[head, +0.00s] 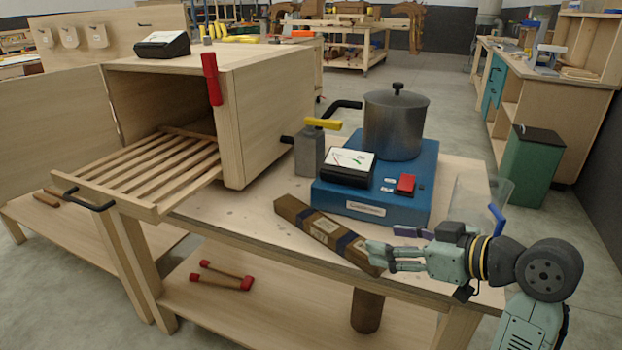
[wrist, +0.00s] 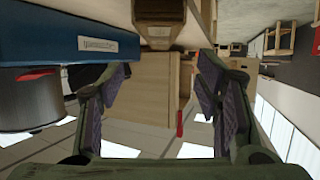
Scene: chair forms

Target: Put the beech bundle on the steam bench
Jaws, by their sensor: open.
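The beech bundle (head: 313,228), long and brown with dark blue bands and a pale label, lies slantwise along the front of the steam bench top (head: 245,215). Its right end is near the bench's front edge. My gripper (head: 376,257) is at that right end, pointing left. In the wrist view, my gripper (wrist: 160,88) has its fingers spread wide with nothing between them. The bundle's end (wrist: 158,12) shows there at the top middle, beyond the fingers. Whether a finger touches the bundle, I cannot tell.
A blue steam unit (head: 375,205) with a metal pot (head: 395,125) stands behind the bundle. An open wooden box (head: 255,115) with a slatted rack (head: 150,175) is on the left. A clear jug with a blue handle (head: 480,200) stands behind my arm.

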